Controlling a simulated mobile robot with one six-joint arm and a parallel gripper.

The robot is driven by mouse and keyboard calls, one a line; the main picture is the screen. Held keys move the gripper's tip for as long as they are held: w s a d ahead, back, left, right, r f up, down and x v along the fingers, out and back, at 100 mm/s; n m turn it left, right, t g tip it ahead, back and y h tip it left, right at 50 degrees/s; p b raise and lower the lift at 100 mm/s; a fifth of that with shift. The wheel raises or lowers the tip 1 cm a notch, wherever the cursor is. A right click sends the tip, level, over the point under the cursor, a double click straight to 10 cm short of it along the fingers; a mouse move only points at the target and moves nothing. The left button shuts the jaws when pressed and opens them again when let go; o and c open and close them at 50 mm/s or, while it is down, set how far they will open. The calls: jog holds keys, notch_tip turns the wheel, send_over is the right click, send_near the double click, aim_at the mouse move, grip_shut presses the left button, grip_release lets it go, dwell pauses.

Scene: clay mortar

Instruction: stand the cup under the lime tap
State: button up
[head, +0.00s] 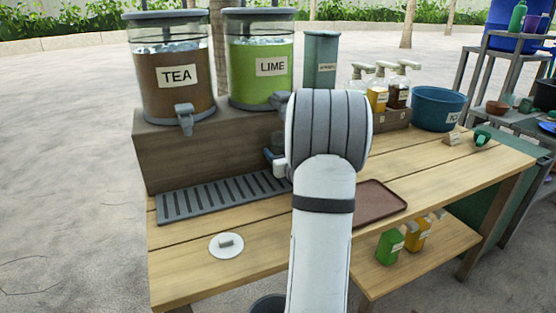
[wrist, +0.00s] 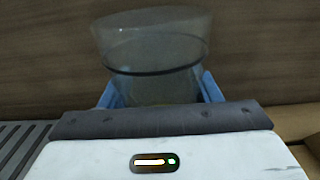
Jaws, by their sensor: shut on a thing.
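The lime dispenser (head: 261,60) holds green drink and stands on a wooden block (head: 200,155). Its grey tap (head: 280,99) is at the lower front, partly hidden by my arm. My gripper (wrist: 155,92) is shut on a clear cup (wrist: 150,45), with a blue finger on each side of it. The cup looks upright, in front of a wooden face. In the head view my arm hides the cup, and only a bit of my gripper (head: 273,158) shows below the tap. I cannot tell whether the cup touches the surface below.
A slotted drip tray (head: 225,197) lies before the block and shows at the left in the wrist view (wrist: 20,145). The tea dispenser (head: 172,75) stands left. A white disc (head: 226,251) and a brown tray (head: 378,203) lie on the table. Pump bottles (head: 378,95) and a blue tub (head: 437,108) are right.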

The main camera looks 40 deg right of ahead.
jog(key=shift+f, duration=0.85)
jog(key=shift+f+b, duration=0.25)
jog(key=shift+b, duration=0.1)
jog(key=o, duration=1.1)
jog(key=shift+r, duration=0.2)
jog(key=shift+r+p, duration=0.2)
jog(key=shift+p, duration=0.25)
jog(key=p+v, duration=0.1)
jog(key=v, duration=1.1)
jog(key=shift+f, duration=0.2)
